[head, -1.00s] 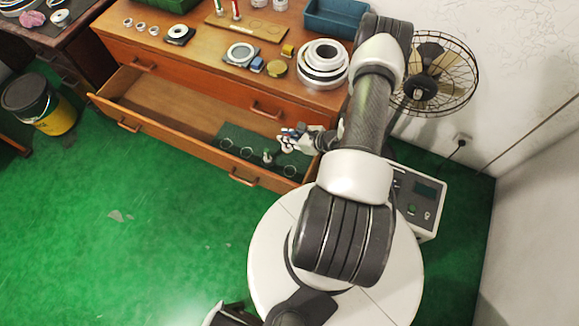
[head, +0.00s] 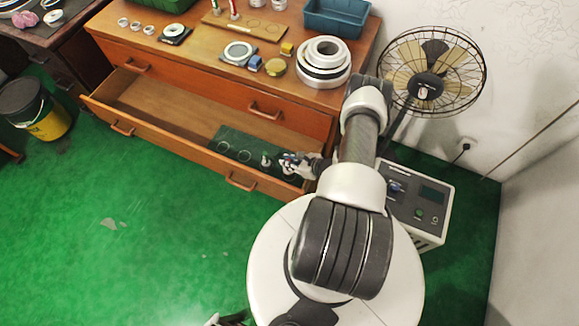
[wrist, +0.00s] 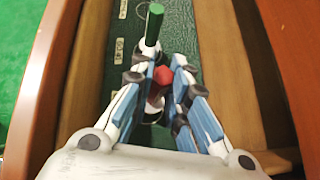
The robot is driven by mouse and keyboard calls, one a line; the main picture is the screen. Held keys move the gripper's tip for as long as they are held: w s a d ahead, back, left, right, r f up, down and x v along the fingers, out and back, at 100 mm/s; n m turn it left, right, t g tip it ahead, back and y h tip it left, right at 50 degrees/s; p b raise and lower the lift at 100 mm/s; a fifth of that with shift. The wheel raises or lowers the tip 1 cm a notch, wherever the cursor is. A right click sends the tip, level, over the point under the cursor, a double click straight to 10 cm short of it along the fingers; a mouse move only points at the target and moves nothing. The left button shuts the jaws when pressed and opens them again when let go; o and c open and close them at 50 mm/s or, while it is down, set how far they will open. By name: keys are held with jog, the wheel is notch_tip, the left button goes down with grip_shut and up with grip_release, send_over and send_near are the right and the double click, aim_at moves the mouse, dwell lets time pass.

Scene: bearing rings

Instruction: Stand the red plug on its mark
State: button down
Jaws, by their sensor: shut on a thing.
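My gripper (head: 287,163) is over the right end of a dark green mat (head: 231,141) inside the open drawer. In the wrist view my gripper (wrist: 162,98) is shut on the red plug (wrist: 161,77), whose red top shows between the fingers. Its lower end is hidden, so I cannot tell whether it touches the mat. Part of a pale ring mark (wrist: 150,118) shows beneath the fingers. A green plug (wrist: 153,24) stands upright just beyond the red one; it also shows in the head view (head: 266,160).
The drawer's front wall (head: 190,155) and right side lie close to my gripper. The mat has empty ring marks to the left. The tabletop above holds stacked rings (head: 324,62), a blue bin (head: 336,17) and small parts. A fan (head: 432,75) stands at right.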

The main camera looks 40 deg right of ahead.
jog(key=shift+f+b, duration=0.45)
jog(key=shift+f, duration=1.05)
jog(key=shift+f, duration=0.1)
jog(key=c, duration=1.6)
grip_release()
jog(key=shift+o, duration=0.2)
